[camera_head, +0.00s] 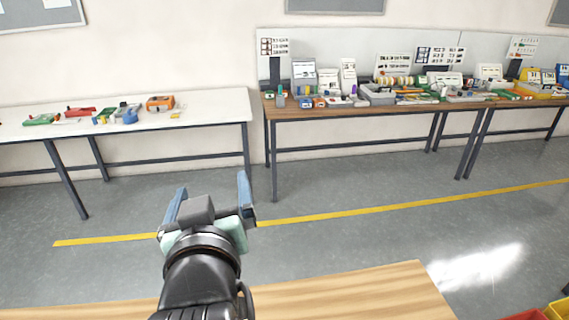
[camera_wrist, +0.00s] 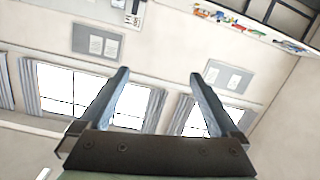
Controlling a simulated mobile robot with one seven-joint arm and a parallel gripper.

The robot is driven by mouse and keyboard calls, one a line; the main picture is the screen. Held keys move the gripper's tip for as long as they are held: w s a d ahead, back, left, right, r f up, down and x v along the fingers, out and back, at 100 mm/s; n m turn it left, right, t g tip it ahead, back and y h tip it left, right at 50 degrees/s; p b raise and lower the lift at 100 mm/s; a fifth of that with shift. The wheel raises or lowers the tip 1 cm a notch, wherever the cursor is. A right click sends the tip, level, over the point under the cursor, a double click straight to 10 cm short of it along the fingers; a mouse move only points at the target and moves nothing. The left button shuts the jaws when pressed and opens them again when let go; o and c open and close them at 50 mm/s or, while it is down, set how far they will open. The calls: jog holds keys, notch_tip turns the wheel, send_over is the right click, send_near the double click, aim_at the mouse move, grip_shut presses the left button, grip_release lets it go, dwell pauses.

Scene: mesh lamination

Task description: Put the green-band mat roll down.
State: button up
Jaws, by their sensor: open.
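My gripper (camera_head: 207,199) is raised above the near wooden table in the head view, with its two blue fingers spread apart. In the wrist view my gripper (camera_wrist: 160,85) also shows open, with nothing between the fingers but the far wall and windows. I cannot make out a green-band mat roll in either view. Rolls may be among the small items on the far tables, but they are too small to tell.
A wooden table (camera_head: 350,295) lies in front of me, its visible top bare. A white table (camera_head: 215,105) with small tools stands back left. A crowded brown table (camera_head: 300,112) stands back right. A yellow line (camera_head: 400,207) crosses the open grey floor. Red and yellow bins (camera_head: 525,315) show bottom right.

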jog(key=s+d+r+m+t+h, duration=0.1)
jog(key=s+d+r+t, duration=0.2)
jog(key=r, duration=0.6)
jog(key=s+d+r+m+t+h, duration=0.1)
jog(key=s+d+r+t, duration=0.3)
jog(key=r, duration=0.6)
jog(key=s+d+r+m+t+h, duration=0.2)
jog(key=s+d+r+m+t, duration=0.1)
jog(key=r, duration=0.7)
jog(key=s+d+t, duration=0.1)
jog(key=d, duration=0.1)
jog(key=shift+s+d+t, duration=0.2)
jog(key=shift+d+t, duration=0.1)
jog(key=shift+d, duration=0.1)
jog(key=shift+f, duration=0.1)
